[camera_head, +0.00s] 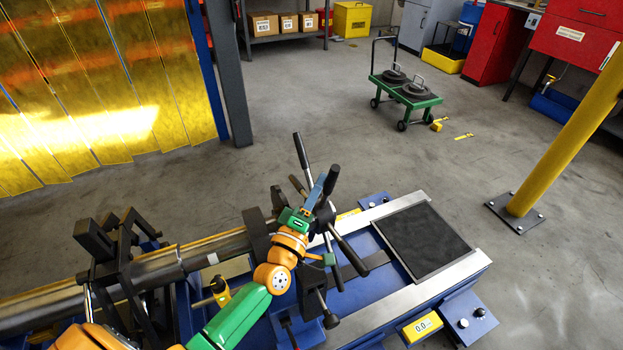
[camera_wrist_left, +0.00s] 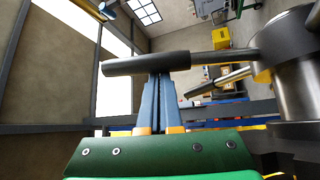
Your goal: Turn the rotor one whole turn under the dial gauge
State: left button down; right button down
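The rotor (camera_head: 215,252) is a dark shaft lying along the blue machine, with a pale mark on it. At its right end is a hub with several black-gripped spokes (camera_head: 355,257). A small yellow and black device (camera_head: 220,287), perhaps the dial gauge, sits beside the shaft; its face cannot be read. My left gripper (camera_head: 321,184) is at an upper spoke. In the left wrist view its blue fingers (camera_wrist_left: 162,98) are close together, their tips against or just behind a black grip (camera_wrist_left: 145,64) that crosses them. My right gripper is out of view.
A yellow readout (camera_head: 422,326) shows what looks like 0.0. A dark stand (camera_head: 118,255) straddles the shaft at left. A black mat (camera_head: 422,240) covers the machine's right end.

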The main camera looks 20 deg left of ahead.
pick_arm(q)
jog(key=shift+s+d+f+m+t+h+b, duration=0.2)
jog(key=shift+s+d+f+m+t+b, duration=0.1)
jog(key=shift+s+d+f+m+b, duration=0.25)
jog(key=shift+s+d+f+m+t+h+b, duration=0.2)
jog(key=shift+s+d+m+t+b, duration=0.1)
jog(key=shift+s+d+m+b, duration=0.25)
jog(key=shift+s+d+f+b, duration=0.2)
jog(key=shift+s+d+f, duration=0.1)
jog(key=shift+d, duration=0.2)
jog(key=shift+s+d+f+b, duration=0.2)
jog(key=shift+s+d+f, duration=0.1)
jog(key=shift+d, duration=0.2)
jog(key=shift+s+d+f+b, duration=0.2)
jog(key=shift+s+d+f, duration=0.1)
jog(key=shift+d, duration=0.2)
